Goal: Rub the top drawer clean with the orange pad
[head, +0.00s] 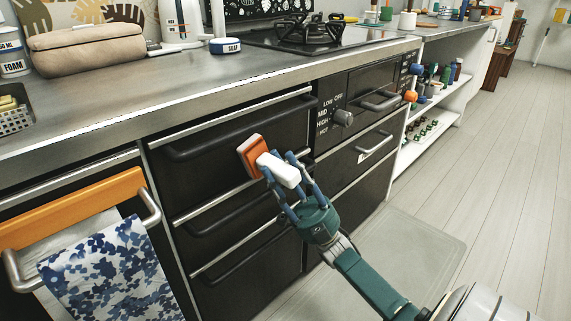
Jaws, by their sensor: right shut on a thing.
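The orange pad (252,155) has a white handle (279,170). The top drawer (205,157) is black with a dark bar handle (190,152) and looks closed. The pad is in front of the top drawer's right lower part; I cannot tell whether it touches the front. Any marks on the drawer are too faint to tell. My left gripper is not in view.
Two lower drawers (250,272) with bar handles sit below. A blue patterned towel (112,272) hangs from a rail at the left. A steel counter (190,95) with a stove (310,38) runs above. The floor at the right is clear.

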